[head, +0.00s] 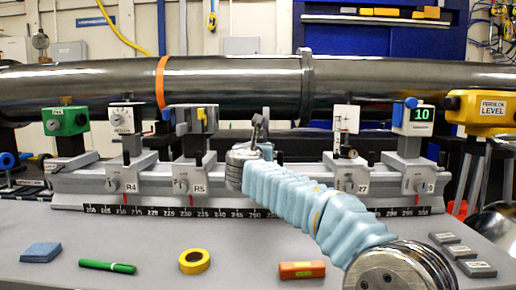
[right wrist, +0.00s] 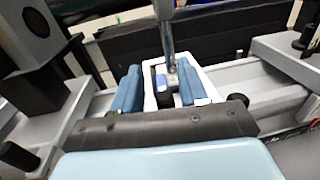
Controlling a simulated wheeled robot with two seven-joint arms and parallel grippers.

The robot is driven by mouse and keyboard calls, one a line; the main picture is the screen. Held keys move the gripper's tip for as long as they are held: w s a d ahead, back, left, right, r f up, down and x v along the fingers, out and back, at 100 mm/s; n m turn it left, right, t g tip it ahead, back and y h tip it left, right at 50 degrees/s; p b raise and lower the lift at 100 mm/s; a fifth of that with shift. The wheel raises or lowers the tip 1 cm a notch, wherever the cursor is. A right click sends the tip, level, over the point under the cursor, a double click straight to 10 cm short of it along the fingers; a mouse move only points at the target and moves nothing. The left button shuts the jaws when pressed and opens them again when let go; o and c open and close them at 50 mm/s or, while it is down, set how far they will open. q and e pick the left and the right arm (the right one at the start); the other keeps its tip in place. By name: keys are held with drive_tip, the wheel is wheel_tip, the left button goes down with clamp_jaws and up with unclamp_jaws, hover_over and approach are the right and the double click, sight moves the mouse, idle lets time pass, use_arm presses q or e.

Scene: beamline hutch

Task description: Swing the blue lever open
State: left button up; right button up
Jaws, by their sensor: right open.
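My right arm comes in from the lower right in the head view. Its gripper (head: 260,128) is in front of the rail, to the right of the R5 mount (head: 192,178). In the right wrist view, two blue finger pads (right wrist: 157,90) stand apart, so the gripper is open. A small blue piece (right wrist: 161,83), perhaps the blue lever, shows between them beside a grey upright post (right wrist: 167,40). I cannot tell whether the pads touch it. The arm hides the mount behind it in the head view. My left gripper is not in view.
A large steel pipe (head: 230,85) runs behind the rail. Other mounts, such as R4 (head: 122,180), flank the gripper. A green marker (head: 107,266), yellow tape (head: 194,261) and an orange block (head: 302,270) lie on the bench front, with free room between them.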

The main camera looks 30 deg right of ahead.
clamp_jaws()
drive_tip(key=shift+w+a+r+m+g+h+p, duration=0.15)
drive_tip(key=shift+a+m+g+h+p, duration=0.05)
drive_tip(key=shift+m+g+h+p, duration=0.6)
drive_tip(key=m+g+h+p, duration=0.2)
drive_tip(key=shift+w+a+g+p, duration=0.1)
drive_tip(key=shift+g+p, duration=0.2)
drive_tip(key=shift+g, duration=0.1)
drive_tip(key=m+g+h, duration=0.1)
drive_tip(key=g, duration=0.1)
drive_tip(key=shift+m+g+h, duration=0.3)
drive_tip(key=shift+m, duration=0.1)
drive_tip(key=shift+w+f+m+g+h, duration=0.1)
drive_tip(key=shift+m+g+h, duration=0.2)
drive_tip(key=shift+m+g, duration=0.65)
drive_tip(key=shift+w+f+m+g+h, duration=0.1)
drive_tip(key=shift+m+g+h, duration=0.2)
drive_tip(key=shift+m+g, duration=0.65)
drive_tip(key=shift+g, duration=0.7)
